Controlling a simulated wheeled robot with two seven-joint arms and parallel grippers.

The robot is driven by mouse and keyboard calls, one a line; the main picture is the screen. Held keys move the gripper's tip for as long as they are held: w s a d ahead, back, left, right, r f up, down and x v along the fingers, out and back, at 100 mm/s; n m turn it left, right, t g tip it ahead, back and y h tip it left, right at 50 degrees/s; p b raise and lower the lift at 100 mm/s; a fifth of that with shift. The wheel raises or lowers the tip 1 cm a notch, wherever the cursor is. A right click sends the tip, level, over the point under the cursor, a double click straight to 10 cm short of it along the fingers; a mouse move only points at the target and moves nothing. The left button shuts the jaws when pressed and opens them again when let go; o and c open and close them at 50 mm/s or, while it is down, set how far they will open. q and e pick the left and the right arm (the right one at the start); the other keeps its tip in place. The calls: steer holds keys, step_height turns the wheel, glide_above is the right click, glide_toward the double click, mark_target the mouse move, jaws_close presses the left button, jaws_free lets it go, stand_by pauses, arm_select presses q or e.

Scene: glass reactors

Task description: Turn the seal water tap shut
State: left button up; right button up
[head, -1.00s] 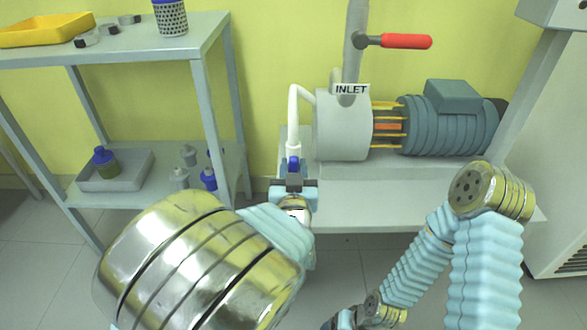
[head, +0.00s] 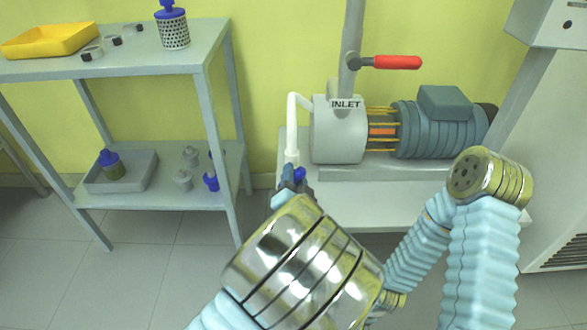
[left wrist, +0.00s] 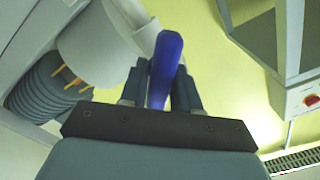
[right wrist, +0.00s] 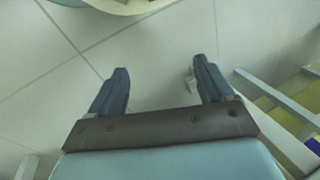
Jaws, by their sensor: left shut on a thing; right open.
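The seal water tap has a blue handle (head: 298,174) at the lower end of a white pipe (head: 292,130) beside the grey pump (head: 338,135). My left gripper (head: 290,180) is at this handle, mostly hidden behind my own wrist in the head view. In the left wrist view the blue handle (left wrist: 166,62) stands between the two fingers of the left gripper (left wrist: 158,85), which are shut on it. The tap's body is hidden. My right gripper (right wrist: 160,85) is open and empty above the tiled floor in the right wrist view.
A red-handled lever (head: 397,62) sits on the inlet pipe above the pump. A blue-grey motor (head: 440,125) stands right of the pump. A shelf rack (head: 205,60) with a yellow tray (head: 48,40) and bottles is at left. A grey cabinet (head: 565,140) stands at right.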

arm_select(q)
steer(key=m+p, duration=0.3)
steer(key=m, duration=0.2)
steer(key=shift+d+f+m, duration=0.1)
steer(key=shift+d+m, duration=0.05)
steer(key=shift+m, duration=0.15)
steer(key=shift+f+m+p, duration=0.15)
steer(key=shift+m+p, duration=0.25)
steer(key=shift+m, duration=0.6)
steer(key=shift+f+m+p, duration=0.1)
steer(key=shift+m+p, duration=0.3)
steer(key=shift+m, duration=0.6)
arm_select(e)
steer(key=shift+s+a+r, duration=0.1)
steer(key=shift+a+r, duration=0.2)
steer(key=shift+r, duration=0.55)
steer(key=shift+s+a+r, duration=0.15)
steer(key=shift+a+r, duration=0.1)
steer(key=shift+r, duration=0.55)
steer(key=shift+s+a+r, duration=0.1)
steer(key=shift+a+r, duration=0.2)
steer(key=shift+r, duration=0.55)
arm_select(q)
steer(key=o, duration=0.9)
